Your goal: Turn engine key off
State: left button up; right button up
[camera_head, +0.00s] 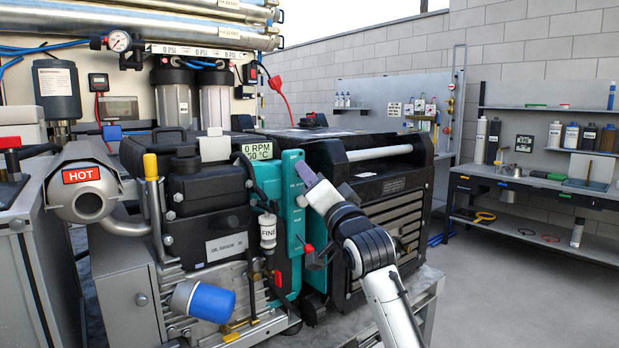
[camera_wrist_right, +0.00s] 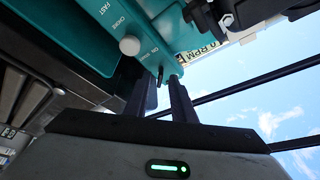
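The teal engine panel (camera_head: 291,215) stands at the middle of the head view. It fills the top of the right wrist view (camera_wrist_right: 110,40), with a white choke knob (camera_wrist_right: 130,45) and small lettering. My right gripper (camera_head: 306,174) is at the panel's upper part. In the right wrist view its two dark fingers (camera_wrist_right: 162,84) stand apart, with a gap between them. A small dark piece, perhaps the engine key (camera_wrist_right: 160,74), shows at the panel between the fingertips. Its turn position and any contact with the fingers cannot be made out. My left gripper is not in view.
A display reading 0 RPM (camera_head: 257,151) sits just left of the panel. A muffler marked HOT (camera_head: 84,180) is at the left. A black-framed machine (camera_head: 385,190) stands close on the right. Open floor (camera_head: 510,285) lies beyond it, before the shelves.

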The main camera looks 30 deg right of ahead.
grip_shut()
jog(key=shift+n, duration=0.5)
jog(key=shift+d+f+n+t+y+p, duration=0.1)
jog(key=shift+n+t+y+p, duration=0.2)
jog(key=shift+n+y, duration=1.15)
jog(key=shift+d+n+t+y+p, duration=0.1)
jog(key=shift+n+t+y+p, duration=0.3)
jog(key=shift+n, duration=1.95)
jog(key=shift+d+f+n+t+y+p, duration=0.1)
jog(key=shift+n+y+p, duration=0.25)
jog(key=shift+n+y, duration=1.2)
jog(key=shift+n, duration=0.65)
jog(key=shift+o, duration=0.7)
grip_release()
